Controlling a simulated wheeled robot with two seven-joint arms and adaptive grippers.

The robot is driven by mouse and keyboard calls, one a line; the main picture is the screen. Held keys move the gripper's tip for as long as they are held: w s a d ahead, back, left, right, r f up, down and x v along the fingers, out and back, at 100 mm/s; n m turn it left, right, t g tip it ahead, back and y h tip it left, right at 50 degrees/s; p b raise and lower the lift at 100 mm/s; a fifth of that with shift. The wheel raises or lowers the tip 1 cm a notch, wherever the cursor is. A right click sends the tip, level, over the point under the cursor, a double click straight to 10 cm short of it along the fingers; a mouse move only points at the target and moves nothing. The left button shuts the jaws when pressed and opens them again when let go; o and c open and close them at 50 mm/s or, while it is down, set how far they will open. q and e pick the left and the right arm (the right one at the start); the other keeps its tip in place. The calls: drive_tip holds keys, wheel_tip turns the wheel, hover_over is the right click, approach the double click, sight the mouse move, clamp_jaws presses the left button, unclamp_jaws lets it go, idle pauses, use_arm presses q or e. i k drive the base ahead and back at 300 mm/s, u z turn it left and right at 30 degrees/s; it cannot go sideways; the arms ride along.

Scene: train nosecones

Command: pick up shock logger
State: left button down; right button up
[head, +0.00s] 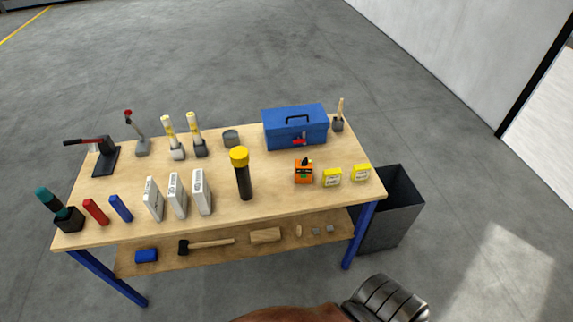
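No label readable at this distance says which thing is the shock logger. A small orange box (304,174) with a dark part on top stands at the right front of the wooden workbench (270,190). Two small yellow boxes with pale labels stand to its right: one nearer (332,178) and one at the right end (361,173). All three stand apart from each other. Neither of my grippers shows in the head view.
A black cylinder with a yellow cap (240,158) stands left of the orange box. A blue toolbox (294,127) stands behind it. Several white boxes (177,194) line the left front. A dark bin (398,215) stands at the right end. The lower shelf (215,256) holds a mallet (208,243).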

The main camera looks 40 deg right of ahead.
sight(299, 170)
drive_tip(key=z, duration=0.35)
drive_tip(key=i, duration=0.7)
drive_tip(key=z, duration=0.6)
